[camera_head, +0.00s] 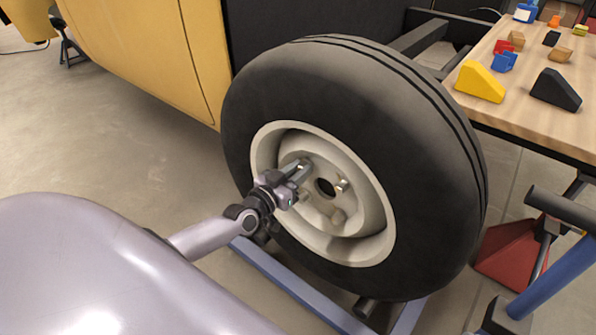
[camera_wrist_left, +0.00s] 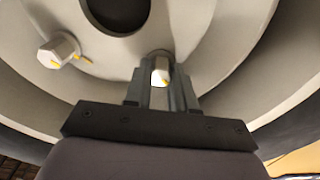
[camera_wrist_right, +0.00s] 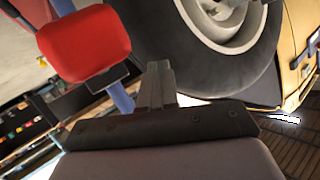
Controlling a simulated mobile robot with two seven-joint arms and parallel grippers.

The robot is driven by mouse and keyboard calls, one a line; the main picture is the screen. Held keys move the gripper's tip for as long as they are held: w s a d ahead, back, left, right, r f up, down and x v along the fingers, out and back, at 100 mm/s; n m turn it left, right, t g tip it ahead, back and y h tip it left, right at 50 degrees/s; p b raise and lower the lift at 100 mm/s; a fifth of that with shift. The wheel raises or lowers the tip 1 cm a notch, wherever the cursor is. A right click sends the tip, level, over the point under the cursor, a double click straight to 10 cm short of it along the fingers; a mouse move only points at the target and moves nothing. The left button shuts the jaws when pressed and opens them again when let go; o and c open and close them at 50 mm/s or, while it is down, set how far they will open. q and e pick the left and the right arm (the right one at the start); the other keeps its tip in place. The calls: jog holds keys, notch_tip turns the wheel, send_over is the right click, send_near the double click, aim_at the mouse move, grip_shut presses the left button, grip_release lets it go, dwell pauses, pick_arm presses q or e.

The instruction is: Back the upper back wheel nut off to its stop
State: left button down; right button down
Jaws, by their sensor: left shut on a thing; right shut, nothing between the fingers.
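The wheel has a black tyre (camera_head: 400,115) and a cream rim (camera_head: 368,235) with a dark centre hole. My left gripper (camera_head: 301,170) reaches into the rim and is shut on the upper-left wheel nut (camera_wrist_left: 161,70), which shows between the fingertips (camera_wrist_left: 160,82) in the left wrist view. In the head view the fingers partly cover this nut. A second nut (camera_head: 342,186) sits to the right of the hole. In the left wrist view another nut (camera_wrist_left: 60,50) with yellow marks is apart from the fingers. My right gripper (camera_wrist_right: 157,82) is shut and empty, away from the wheel.
A yellow body panel (camera_head: 155,50) stands left of the tyre. A wooden table (camera_head: 520,100) with blocks, including a yellow wedge (camera_head: 480,81), is at the right. A blue beam (camera_head: 290,280) lies below the wheel. A red padded part (camera_wrist_right: 85,43) is near my right gripper.

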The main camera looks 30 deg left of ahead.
pick_arm(q)
jog(key=shift+f+n+b, duration=0.15)
jog(key=shift+n+b, duration=2.15)
jog(key=shift+n, duration=9.8)
pick_arm(e)
jog(key=shift+s+d+f+n+t+h, duration=0.1)
jog(key=shift+s+d+n+t+h, duration=0.1)
jog(key=shift+d+n+t, duration=0.4)
jog(key=shift+s+d+n+t+h, duration=0.2)
jog(key=shift+d+t, duration=0.1)
jog(key=shift+d, duration=0.5)
pick_arm(q)
jog(key=c, duration=0.9)
grip_release()
jog(key=shift+c, duration=0.2)
